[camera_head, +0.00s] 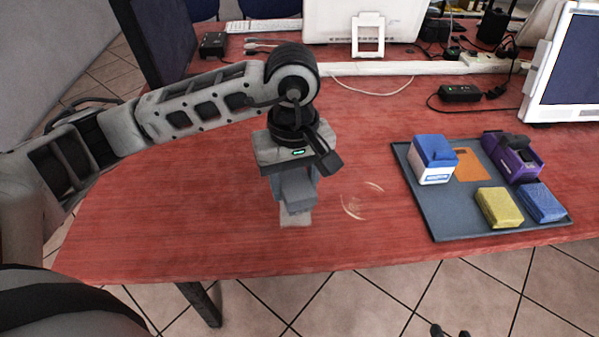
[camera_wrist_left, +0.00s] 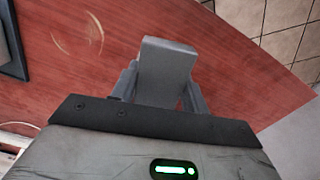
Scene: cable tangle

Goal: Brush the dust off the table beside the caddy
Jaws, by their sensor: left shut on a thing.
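My left gripper (camera_head: 297,192) is over the front middle of the red table (camera_head: 180,225), pointing down. It is shut on a grey block-like tool (camera_wrist_left: 167,65), seen between the fingers in the left wrist view. In the head view the fingers partly hide the tool, and its lower end is close to the tabletop; I cannot tell whether it touches. Thin pale dust streaks (camera_head: 352,207) lie just right of the gripper; they also show in the left wrist view (camera_wrist_left: 92,40). The caddy, a shallow dark grey tray (camera_head: 455,226), lies further right. My right gripper is not seen.
The tray holds a blue and white box (camera_head: 433,160), an orange card (camera_head: 470,165), a purple holder (camera_head: 510,158), a yellow sponge (camera_head: 499,208) and a blue sponge (camera_head: 541,202). Monitors and cables line the back. The table left of my gripper is clear.

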